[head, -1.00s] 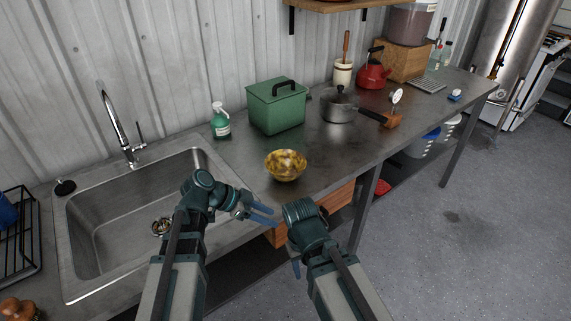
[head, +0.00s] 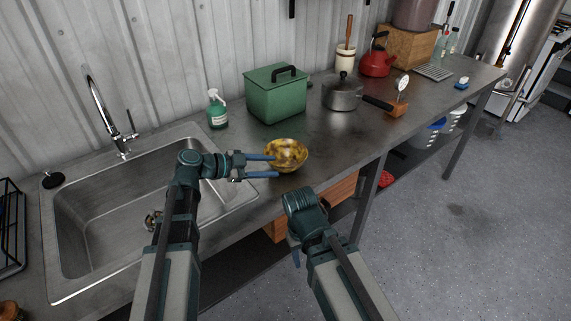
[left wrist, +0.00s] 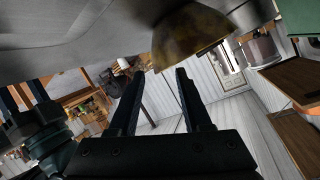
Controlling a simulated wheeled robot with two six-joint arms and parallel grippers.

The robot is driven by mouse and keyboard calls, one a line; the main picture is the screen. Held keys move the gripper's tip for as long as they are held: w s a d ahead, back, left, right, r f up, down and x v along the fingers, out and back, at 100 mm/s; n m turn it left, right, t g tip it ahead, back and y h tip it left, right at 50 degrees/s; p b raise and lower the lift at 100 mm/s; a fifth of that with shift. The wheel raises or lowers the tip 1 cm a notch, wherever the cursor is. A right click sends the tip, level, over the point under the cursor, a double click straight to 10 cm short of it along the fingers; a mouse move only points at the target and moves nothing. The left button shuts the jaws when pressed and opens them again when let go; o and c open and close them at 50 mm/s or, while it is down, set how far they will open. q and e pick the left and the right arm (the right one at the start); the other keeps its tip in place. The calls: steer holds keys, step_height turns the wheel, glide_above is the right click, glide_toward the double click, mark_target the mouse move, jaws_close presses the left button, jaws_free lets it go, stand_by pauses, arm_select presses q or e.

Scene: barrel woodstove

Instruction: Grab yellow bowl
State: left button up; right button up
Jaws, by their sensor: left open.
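The yellow mottled bowl (head: 290,153) sits upright on the metal counter, right of the sink. In the left wrist view the bowl (left wrist: 190,36) shows at the top, just beyond the fingertips and slightly right of them. My left gripper (head: 275,166) is open, its two blue fingers pointing right at the bowl's left side, with one fingertip overlapping its left edge in the picture. I cannot tell whether it touches. Nothing shows between the fingers. My right gripper (head: 296,256) hangs low in front of the counter edge, mostly hidden behind its own wrist.
The sink (head: 100,225) lies left of the bowl. A green soap bottle (head: 217,112), a green box (head: 275,98) and a grey pot (head: 342,94) stand behind it. A red kettle (head: 376,64) is further back. The counter right of the bowl is clear.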

mark_target(290, 167)
arm_select(q)
steer(key=shift+x, duration=1.1)
steer(key=shift+b+x, duration=1.15)
steer(key=shift+x, duration=1.6)
jaws_close()
steer(key=shift+s, duration=0.1)
